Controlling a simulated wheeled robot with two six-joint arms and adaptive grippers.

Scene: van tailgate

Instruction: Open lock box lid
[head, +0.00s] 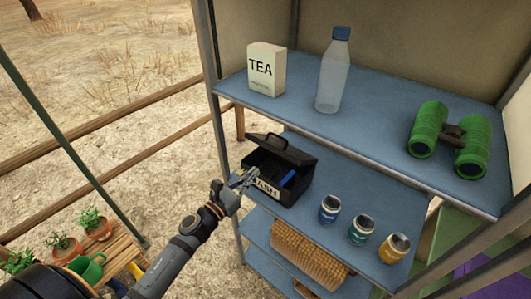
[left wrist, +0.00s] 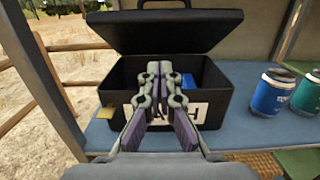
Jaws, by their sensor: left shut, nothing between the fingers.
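The black lock box (head: 285,186) stands on the middle blue shelf, with a white label reading partly "ASH" on its front. Its lid (head: 285,149) is raised and tilted up at the back, with a handle on top; the lid also shows in the left wrist view (left wrist: 165,30). A blue item (left wrist: 188,82) lies inside the box. My left gripper (head: 247,176) is shut and empty at the box's front, covering part of the label. In the left wrist view its fingers (left wrist: 160,70) are together in front of the open box. My right gripper is not in view.
Several cans, one of them blue (head: 329,208), stand right of the box. The upper shelf (head: 295,108) holds a tea box (head: 265,70), a bottle (head: 333,72) and green binoculars (head: 452,137). A metal post (head: 218,130) stands left of the box. A woven basket (head: 310,258) sits below.

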